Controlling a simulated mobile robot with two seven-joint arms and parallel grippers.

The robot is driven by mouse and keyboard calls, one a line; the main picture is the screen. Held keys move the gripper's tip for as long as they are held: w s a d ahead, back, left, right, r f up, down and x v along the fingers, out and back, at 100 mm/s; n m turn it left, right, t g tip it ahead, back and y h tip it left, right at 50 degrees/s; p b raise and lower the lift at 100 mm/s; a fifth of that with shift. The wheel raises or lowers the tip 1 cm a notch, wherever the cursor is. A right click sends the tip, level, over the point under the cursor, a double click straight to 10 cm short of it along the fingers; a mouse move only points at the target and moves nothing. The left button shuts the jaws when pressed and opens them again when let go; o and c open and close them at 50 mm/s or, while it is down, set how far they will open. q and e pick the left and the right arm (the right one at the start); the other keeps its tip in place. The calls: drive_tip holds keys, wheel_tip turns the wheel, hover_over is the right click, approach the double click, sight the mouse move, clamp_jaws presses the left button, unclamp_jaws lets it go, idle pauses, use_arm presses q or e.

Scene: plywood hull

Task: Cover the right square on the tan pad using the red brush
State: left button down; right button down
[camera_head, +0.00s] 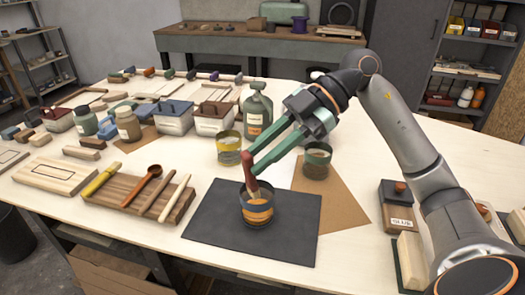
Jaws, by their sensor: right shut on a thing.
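My right gripper (262,164) reaches in from the right with long green fingers. It is shut on the red brush (251,182), which stands nearly upright. The brush's lower end is inside a dark cup with an orange band (257,214), so its bristles are mostly hidden. The cup stands on a black mat (300,230). A tan sheet (345,210) lies to the right, partly under the mat, with a green-banded cup (317,160) at its far end. I cannot make out squares on it or tell whether it is the tan pad. My left gripper is not in view.
A yellow-banded cup (229,148) and a dark green bottle (258,112) stand behind the mat. A wooden tray (120,207) with several tools lies left. A pale framed board (55,176) is farther left. A box labelled GLUE (399,207) stands near my right arm.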

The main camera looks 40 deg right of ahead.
sight(253, 188)
drive_tip(key=f, duration=0.1)
drive_tip(key=f+b, duration=0.1)
drive_tip(key=f, duration=0.1)
drive_tip(key=shift+w+d+b, duration=0.15)
drive_tip(key=shift+d+b, duration=0.15)
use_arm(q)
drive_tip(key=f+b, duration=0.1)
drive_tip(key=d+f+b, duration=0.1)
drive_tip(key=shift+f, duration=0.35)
use_arm(e)
drive_tip(key=f, duration=0.2)
drive_tip(key=w+d+f, duration=0.1)
drive_tip(key=f, duration=0.1)
drive_tip(key=shift+w, duration=0.1)
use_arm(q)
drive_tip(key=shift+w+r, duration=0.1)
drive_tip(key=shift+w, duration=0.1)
use_arm(e)
drive_tip(key=shift+r, duration=0.1)
